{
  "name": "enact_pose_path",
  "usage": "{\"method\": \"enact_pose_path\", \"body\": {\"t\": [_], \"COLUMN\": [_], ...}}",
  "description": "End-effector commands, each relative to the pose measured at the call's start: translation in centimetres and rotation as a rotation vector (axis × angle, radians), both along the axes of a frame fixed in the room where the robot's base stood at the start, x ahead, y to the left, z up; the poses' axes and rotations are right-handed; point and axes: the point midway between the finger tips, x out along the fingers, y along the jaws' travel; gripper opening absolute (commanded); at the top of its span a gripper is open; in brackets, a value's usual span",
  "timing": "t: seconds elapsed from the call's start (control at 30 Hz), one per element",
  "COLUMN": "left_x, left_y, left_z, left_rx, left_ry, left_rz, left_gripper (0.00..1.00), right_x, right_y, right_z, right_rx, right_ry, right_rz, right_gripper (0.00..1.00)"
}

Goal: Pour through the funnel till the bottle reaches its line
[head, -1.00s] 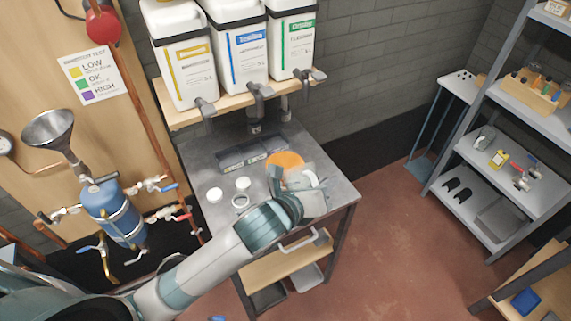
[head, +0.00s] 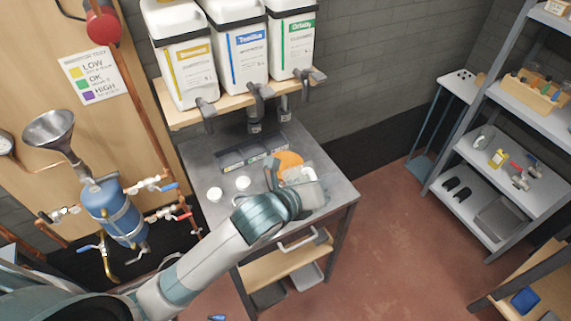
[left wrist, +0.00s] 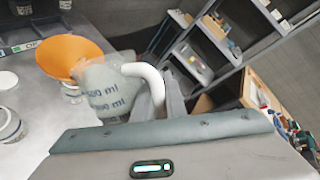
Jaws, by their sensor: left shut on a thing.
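My left gripper (head: 291,188) is shut on the handle of a translucent jug (head: 314,194) over the right part of the metal bench. In the left wrist view the jug (left wrist: 108,92) shows ml markings and a pale curved handle. The orange funnel (head: 289,160) is just behind the jug in the head view. In the left wrist view the funnel (left wrist: 68,54) is wide and beside the jug, with a pale container (left wrist: 72,92) partly visible below it. I cannot see a fill line or the liquid level. My right gripper is not in view.
Small white containers (head: 215,194) stand on the bench left of the gripper. A dark divided tray (head: 250,153) lies behind. Three labelled canisters with taps (head: 240,45) stand on a shelf above. A metal funnel (head: 48,130) tops a blue vessel at left.

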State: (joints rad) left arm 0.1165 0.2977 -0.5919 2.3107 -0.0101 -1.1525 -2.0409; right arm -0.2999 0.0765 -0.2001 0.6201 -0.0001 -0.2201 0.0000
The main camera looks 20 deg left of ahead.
Motion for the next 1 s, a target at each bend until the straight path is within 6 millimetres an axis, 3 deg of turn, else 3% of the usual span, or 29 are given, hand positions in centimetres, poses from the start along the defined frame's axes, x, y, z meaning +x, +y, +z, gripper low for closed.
{"method": "enact_pose_path", "body": {"t": [1.0], "left_x": [0.23], "left_y": [0.18], "left_z": [0.73], "left_rx": [-0.038], "left_ry": [0.034], "left_rz": [0.0], "left_gripper": [0.0], "right_x": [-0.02], "right_y": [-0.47], "right_z": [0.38], "right_rx": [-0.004], "right_ry": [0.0], "right_rz": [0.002], "right_gripper": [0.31]}}
